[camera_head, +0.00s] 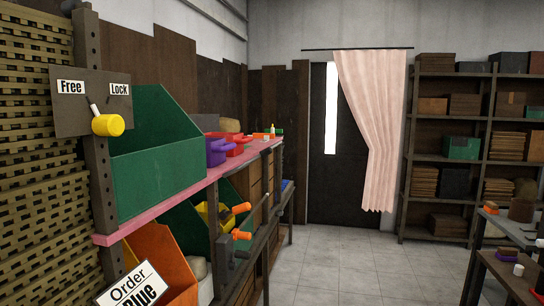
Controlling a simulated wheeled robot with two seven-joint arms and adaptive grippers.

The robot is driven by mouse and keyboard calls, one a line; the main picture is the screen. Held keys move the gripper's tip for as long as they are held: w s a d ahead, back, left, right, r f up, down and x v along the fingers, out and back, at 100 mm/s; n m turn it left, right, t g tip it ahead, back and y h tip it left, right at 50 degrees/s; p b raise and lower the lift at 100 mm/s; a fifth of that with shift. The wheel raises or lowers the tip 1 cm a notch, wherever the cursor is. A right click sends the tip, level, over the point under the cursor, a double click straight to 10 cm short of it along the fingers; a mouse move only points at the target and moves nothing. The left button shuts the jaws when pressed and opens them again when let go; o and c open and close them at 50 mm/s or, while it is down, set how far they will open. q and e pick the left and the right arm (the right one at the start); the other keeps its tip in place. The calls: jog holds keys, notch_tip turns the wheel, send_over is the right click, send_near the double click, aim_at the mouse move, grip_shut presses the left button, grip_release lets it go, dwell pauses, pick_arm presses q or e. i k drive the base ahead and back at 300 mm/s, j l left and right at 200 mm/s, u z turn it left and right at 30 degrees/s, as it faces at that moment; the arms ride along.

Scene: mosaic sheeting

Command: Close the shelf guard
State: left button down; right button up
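A tan woven lattice panel (40,180), which looks like the shelf guard, fills the left edge of the head view and is cut off by the frame. Beside it, a dark plate (72,120) on a perforated upright post carries the labels "Free" and "Lock". A yellow knob (108,124) sits at the plate's lower right, with a short pale rod running up and left from it toward the "Free" side. The panel's far left side is out of view. Neither gripper shows in this view.
A pink shelf board (140,222) holds a green bin (158,160), a purple bin (216,152) and a red bin (238,146). Below are an orange bin (165,260) and an "Order Blue" sign (132,286). Grey floor (335,265) is clear toward the curtain (372,130).

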aim_at(264, 152)
jog(key=l+z, duration=0.1)
jog(key=z, duration=0.8)
jog(key=i, duration=1.8)
